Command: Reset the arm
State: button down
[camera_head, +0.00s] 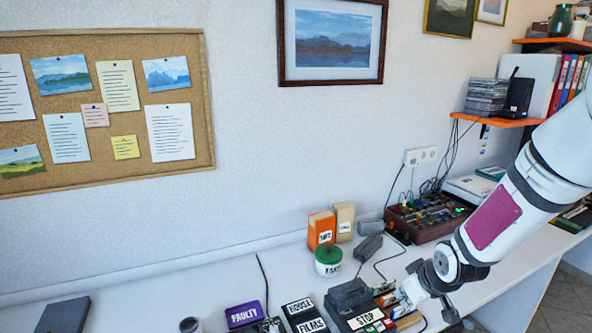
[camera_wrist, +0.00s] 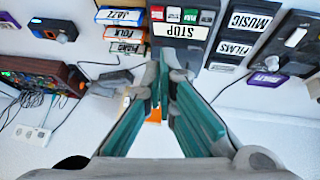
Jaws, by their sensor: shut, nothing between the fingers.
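My white arm (camera_head: 515,205) with a dark red panel comes in from the right of the head view and reaches down over the desk. My gripper (camera_wrist: 164,70) has its teal-sided fingers brought together at the tips in the wrist view, with nothing held. The tips show just in front of a dark box labelled STOP (camera_wrist: 181,30); whether they touch it I cannot tell. In the head view the STOP box (camera_head: 366,319) sits left of the arm's end.
Labelled boxes marked HOUSE and FILMS (camera_head: 304,314) and a purple FAULTY box (camera_head: 243,314) stand along the desk. A green-lidded jar (camera_head: 328,261), an orange box (camera_head: 321,230) and a mixer (camera_head: 428,217) are behind. An orange shelf (camera_head: 497,120) is at right. Free desk shows at left.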

jog(key=s+a+r+m+g+h, duration=0.1)
jog(key=s+a+r+m, duration=0.1)
jog(key=s+r, duration=0.75)
jog(key=s+a+r+m+h, duration=0.1)
jog(key=s+a+r+m, duration=0.1)
jog(key=s+r, duration=0.8)
jog(key=s+a+r+y, duration=0.1)
jog(key=s+a+r, duration=0.2)
jog(key=s, duration=0.5)
jog(key=shift+r+m, duration=0.4)
jog(key=shift+s, duration=0.1)
